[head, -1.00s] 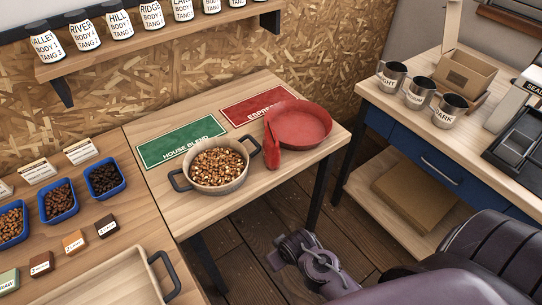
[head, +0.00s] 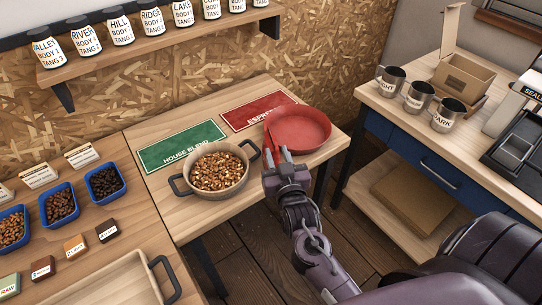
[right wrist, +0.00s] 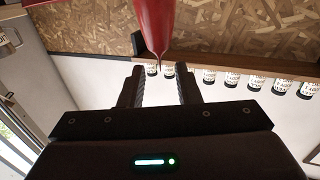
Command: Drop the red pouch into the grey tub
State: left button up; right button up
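The red pouch (head: 271,141) stands at the front left edge of a round red pan on the wooden table. My right gripper (head: 277,153) is at the pouch from the near side, its two fingers apart. In the right wrist view the pouch (right wrist: 154,22) comes down from the top, its narrow end in line with the gap between the open fingers (right wrist: 159,85). I cannot tell if the fingers touch it. No plainly grey tub shows; the closest is a grey-beige pot (head: 246,176) with dark handles, full of beans. My left gripper is out of view.
The red pan (head: 303,130) is just behind my right gripper. The green House Blend mat (head: 180,145) and red Espresso mat (head: 250,112) lie on the table. A wooden tray (head: 115,280), blue bean bins (head: 58,204) and a counter with mugs (head: 417,97) surround it.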

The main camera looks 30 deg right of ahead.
aim_at(268, 126)
jog(key=shift+w+d+r, duration=0.15)
jog(key=shift+w, duration=0.3)
jog(key=p+x, duration=0.2)
jog(key=x, duration=0.4)
jog(key=shift+w, duration=0.15)
jog(key=shift+w+d+f, duration=0.1)
jog(key=shift+w+f, duration=0.2)
jog(key=shift+f, duration=0.05)
jog(key=shift+s, duration=0.1)
jog(key=shift+c, duration=0.4)
grip_shut()
